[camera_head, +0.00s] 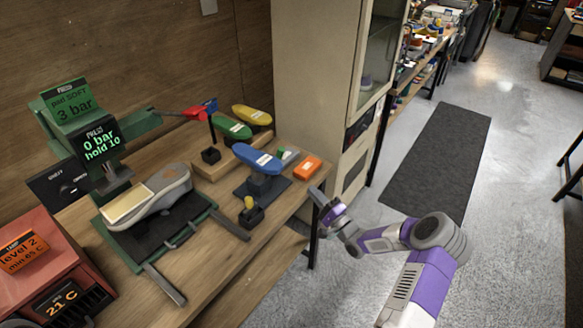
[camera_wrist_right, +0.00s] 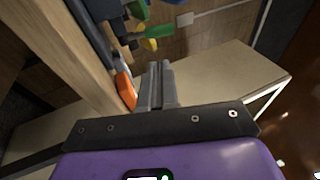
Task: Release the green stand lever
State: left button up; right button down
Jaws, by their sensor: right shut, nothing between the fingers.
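A green stand (camera_head: 125,258) on the bench bears a grey sneaker (camera_head: 160,195). Dark bars, one (camera_head: 165,285) at its front, extend from it; I cannot tell which part is its lever. A green post with an arm (camera_head: 140,125) and screens rises behind the sneaker. My right gripper (camera_head: 322,200) is shut and empty, off the bench's right edge, apart from the stand. In the right wrist view its fingers (camera_wrist_right: 155,85) are together, with nothing between them. My left gripper is not in view.
A blue shoe form (camera_head: 257,159) stands on a dark base beside a yellow knob (camera_head: 248,202). Green (camera_head: 231,127) and yellow (camera_head: 252,115) forms stand behind. An orange block (camera_head: 307,168) lies near the bench edge. A red heater box (camera_head: 35,265) is at left, a cabinet (camera_head: 315,80) behind.

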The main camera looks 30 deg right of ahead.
jog(key=shift+b+x, duration=0.85)
jog(key=shift+x, duration=6.15)
jog(key=shift+d, duration=0.1)
